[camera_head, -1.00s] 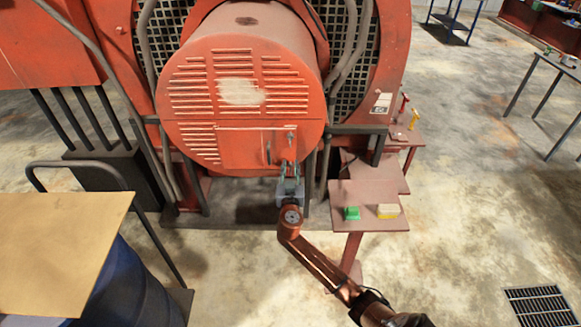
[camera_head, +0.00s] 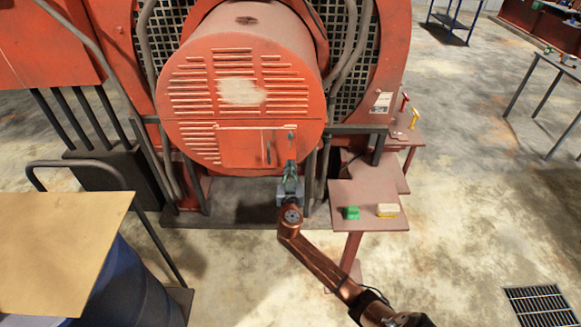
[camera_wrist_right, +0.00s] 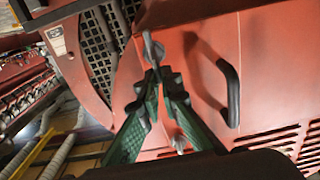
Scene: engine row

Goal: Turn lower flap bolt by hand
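The red flap (camera_head: 236,148) is on the round red engine cover and stays closed flush. It has a dark handle, which also shows large in the right wrist view (camera_wrist_right: 229,88). The upper bolt (camera_head: 291,136) sits at the flap's right edge. The grey lower flap bolt (camera_wrist_right: 152,47) shows at the fingertips in the right wrist view; in the head view the gripper hides it. My right gripper (camera_head: 290,167) has its green fingers drawn together at the bolt, also seen in the right wrist view (camera_wrist_right: 158,76). My left gripper is out of view.
A small red stand (camera_head: 350,190) right of my right forearm carries a green block (camera_head: 351,212) and a yellow-white block (camera_head: 388,210). A cart with a tan top (camera_head: 60,240) stands at the left. Pipes flank the cover.

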